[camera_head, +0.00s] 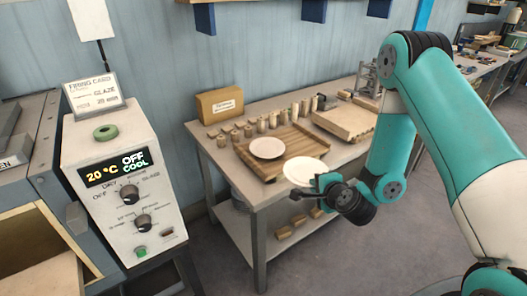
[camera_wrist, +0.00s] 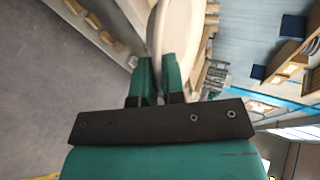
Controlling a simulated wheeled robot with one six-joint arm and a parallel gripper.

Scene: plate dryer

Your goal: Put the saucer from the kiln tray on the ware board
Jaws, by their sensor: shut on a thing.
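My gripper (camera_head: 318,184) is shut on the rim of a round cream-white saucer (camera_head: 304,171), held out near the front edge of the worktable. In the wrist view the saucer (camera_wrist: 178,38) stands edge-on between the two green fingers (camera_wrist: 157,78); its far part is cut off by the frame. A slatted wooden ware board (camera_head: 296,146) lies on the table just behind the held saucer. A second white saucer (camera_head: 267,148) lies on its left part. I cannot tell which thing is the kiln tray.
Several small cylinders (camera_head: 248,130) line the table behind the board, with a labelled cardboard box (camera_head: 220,105) at the back left. A pale slab (camera_head: 345,119) lies to the right. The control box (camera_head: 118,185) reads 20 °C, OFF, COOL.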

